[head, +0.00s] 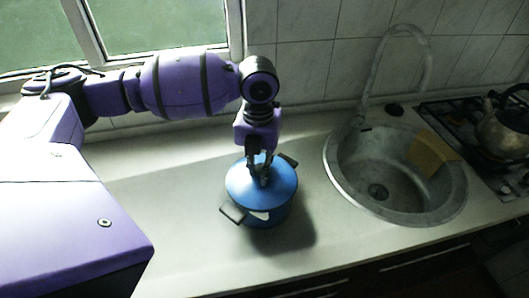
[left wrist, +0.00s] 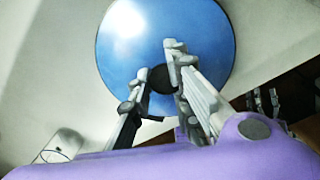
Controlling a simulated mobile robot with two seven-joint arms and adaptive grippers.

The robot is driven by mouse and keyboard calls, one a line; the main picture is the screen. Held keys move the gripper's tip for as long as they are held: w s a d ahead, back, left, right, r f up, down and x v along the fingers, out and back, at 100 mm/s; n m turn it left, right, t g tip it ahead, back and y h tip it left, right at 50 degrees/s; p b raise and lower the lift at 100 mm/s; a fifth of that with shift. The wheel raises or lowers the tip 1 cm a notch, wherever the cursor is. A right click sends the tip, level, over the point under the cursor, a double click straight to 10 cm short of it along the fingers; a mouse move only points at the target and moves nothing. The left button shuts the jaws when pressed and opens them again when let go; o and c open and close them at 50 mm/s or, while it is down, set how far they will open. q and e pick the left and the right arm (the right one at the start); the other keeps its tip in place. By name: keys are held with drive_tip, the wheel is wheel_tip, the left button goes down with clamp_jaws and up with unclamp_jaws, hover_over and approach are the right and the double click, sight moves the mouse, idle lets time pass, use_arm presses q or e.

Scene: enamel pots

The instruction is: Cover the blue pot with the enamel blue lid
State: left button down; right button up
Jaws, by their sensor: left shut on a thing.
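The blue enamel lid (head: 250,185) is a round disc at the top of the blue pot (head: 280,212) on the counter. The pot has two dark handles, one at front left and one at back right. My left gripper (head: 262,180) points down and is shut on the lid's knob. In the left wrist view the lid (left wrist: 205,35) fills the top middle, and its black knob (left wrist: 160,78) sits between the fingertips. A small white patch shows at the pot's front below the lid edge. I cannot tell whether the lid rests on the rim or hangs just above it.
A round steel sink (head: 345,190) with a tall faucet (head: 375,75) is to the right, with a yellowish cloth or board (head: 432,150) at its edge. A kettle (head: 503,130) stands on the stove at far right. The counter (head: 185,235) left of the pot is clear.

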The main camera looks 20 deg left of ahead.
use_arm(q)
drive_tip(key=shift+f, duration=0.1)
drive_tip(key=c, duration=1.6)
unclamp_jaws()
drive_tip(key=shift+o, duration=0.2)
wheel_tip(320, 180, up, 12)
drive_tip(key=shift+d, duration=0.15)
drive_tip(key=shift+s, duration=0.1)
